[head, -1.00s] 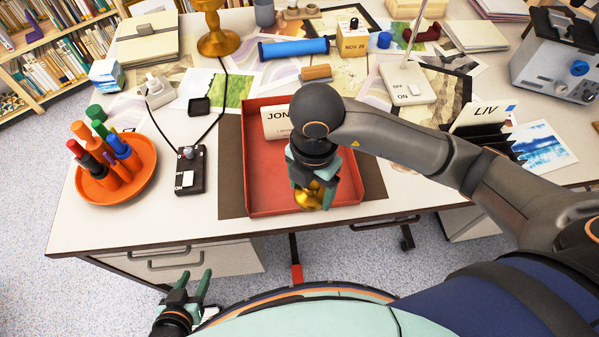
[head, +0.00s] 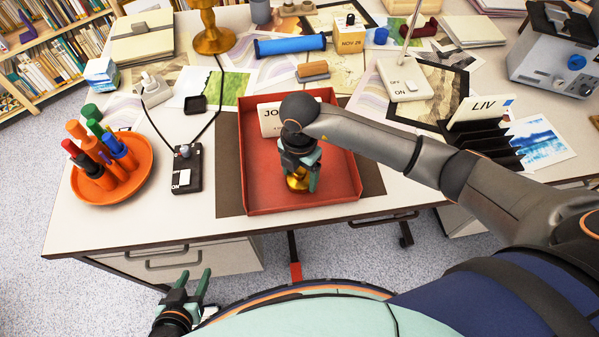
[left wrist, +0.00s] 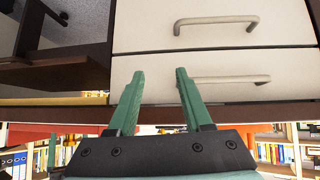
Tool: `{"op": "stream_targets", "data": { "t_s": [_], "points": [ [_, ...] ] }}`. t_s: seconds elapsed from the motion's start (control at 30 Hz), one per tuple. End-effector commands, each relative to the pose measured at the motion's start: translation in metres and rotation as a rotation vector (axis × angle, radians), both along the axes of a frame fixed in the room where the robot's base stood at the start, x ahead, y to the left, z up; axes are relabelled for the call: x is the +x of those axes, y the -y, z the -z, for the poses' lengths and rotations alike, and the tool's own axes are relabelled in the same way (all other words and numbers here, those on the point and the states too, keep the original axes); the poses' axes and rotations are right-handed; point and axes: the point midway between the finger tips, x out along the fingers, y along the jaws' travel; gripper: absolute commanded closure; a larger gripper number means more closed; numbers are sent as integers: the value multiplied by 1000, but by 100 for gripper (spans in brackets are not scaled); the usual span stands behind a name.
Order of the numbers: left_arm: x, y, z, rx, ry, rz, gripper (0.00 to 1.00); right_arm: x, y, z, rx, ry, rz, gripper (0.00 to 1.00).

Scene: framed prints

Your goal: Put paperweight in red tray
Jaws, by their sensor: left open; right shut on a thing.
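The red tray (head: 333,180) lies on the desk on a dark mat. The paperweight (head: 297,181) is a small golden object inside the tray's outline, low in the middle. My right gripper (head: 300,172) points down over the tray and is shut on the paperweight; its fingers hide part of it. I cannot tell whether the paperweight touches the tray floor.
An orange bowl (head: 82,190) with several markers and a black switch box (head: 187,178) with a cable stand left of the tray. A white switch base (head: 404,80) and a black letter holder (head: 488,135) are to the right. Bare desk (head: 150,222) shows at the front left.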

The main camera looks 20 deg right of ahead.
Motion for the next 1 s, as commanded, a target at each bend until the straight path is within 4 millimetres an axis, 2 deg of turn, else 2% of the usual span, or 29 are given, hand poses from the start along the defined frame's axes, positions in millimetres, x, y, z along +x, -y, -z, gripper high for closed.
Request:
{"op": "stream_targets", "data": {
  "t_s": [0.27,0.3,0.47,0.5,0.77,0.87,1.0],
  "points": [
    [0,0,2,0,1,0,50,0,-1,2,1,2,0,100],
    [0,0,2,0,1,0,50,0,0,3,0,0,0,21],
    [0,0,1,0,0,0,50,0,0,2,0,0,0,3],
    [1,0,1,0,0,0,50,0,0,2,0,0,0,0],
    [1,0,-1,-1,1,1,50,0,0,0,0,0,0,0],
    [1,0,-2,-1,3,0,50,0,0,-8,1,2,0,0],
    [1,0,-3,-1,3,0,50,1,-1,-34,2,5,-1,0]
  ]
}}
